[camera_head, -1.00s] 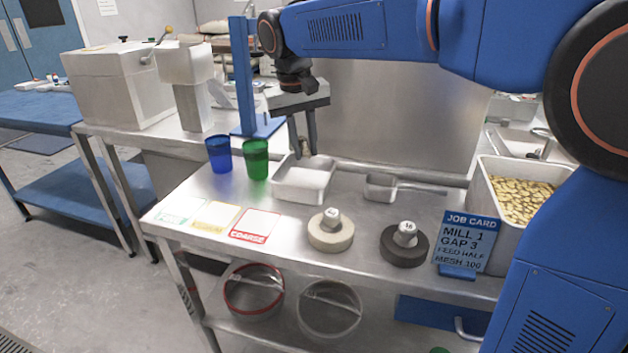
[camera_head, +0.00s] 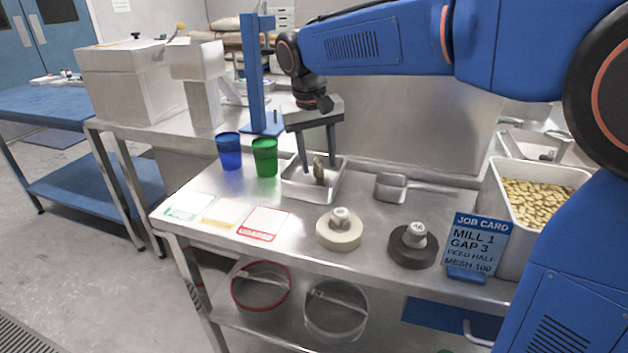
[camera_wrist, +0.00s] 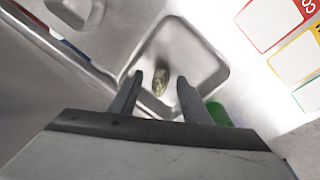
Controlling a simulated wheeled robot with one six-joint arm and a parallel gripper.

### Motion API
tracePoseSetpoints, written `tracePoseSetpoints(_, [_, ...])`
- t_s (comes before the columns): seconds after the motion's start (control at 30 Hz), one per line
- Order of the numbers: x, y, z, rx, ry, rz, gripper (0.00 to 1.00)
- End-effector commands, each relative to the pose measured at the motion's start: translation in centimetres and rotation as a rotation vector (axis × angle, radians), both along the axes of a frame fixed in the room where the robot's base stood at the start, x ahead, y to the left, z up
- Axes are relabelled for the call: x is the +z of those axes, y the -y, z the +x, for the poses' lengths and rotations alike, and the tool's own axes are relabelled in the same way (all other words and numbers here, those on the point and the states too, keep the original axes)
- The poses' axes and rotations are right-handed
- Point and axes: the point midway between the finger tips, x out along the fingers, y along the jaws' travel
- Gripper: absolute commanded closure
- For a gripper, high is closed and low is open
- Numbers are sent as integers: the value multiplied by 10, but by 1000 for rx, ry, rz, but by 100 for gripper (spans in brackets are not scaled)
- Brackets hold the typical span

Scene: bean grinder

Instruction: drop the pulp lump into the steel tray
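The pulp lump (camera_head: 318,170) is small, brownish-green and oblong. In the head view it shows against the inside of the steel tray (camera_head: 291,190), a shallow square pan; I cannot tell whether it touches the tray floor. My gripper (camera_head: 319,168) is above the tray, pointing down, with its fingers spread. In the wrist view the lump (camera_wrist: 160,76) lies between the fingers of my gripper (camera_wrist: 160,78), with a gap on each side. The tray (camera_wrist: 215,62) shows behind it there.
Blue (camera_head: 230,151) and green (camera_head: 265,158) cups stand left of the tray. A steel scoop (camera_head: 392,187) lies to its right. Two weighted discs (camera_head: 338,233) (camera_head: 412,248), a job card (camera_head: 473,244) and a bean bin (camera_head: 500,225) stand in front and to the right.

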Motion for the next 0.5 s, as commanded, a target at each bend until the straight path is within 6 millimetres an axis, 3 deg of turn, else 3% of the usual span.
tracePoseSetpoints(0.27, [4,-1,0,0,1,0,57])
tracePoseSetpoints(0.5, [38,-6,-4,2,3,1,57])
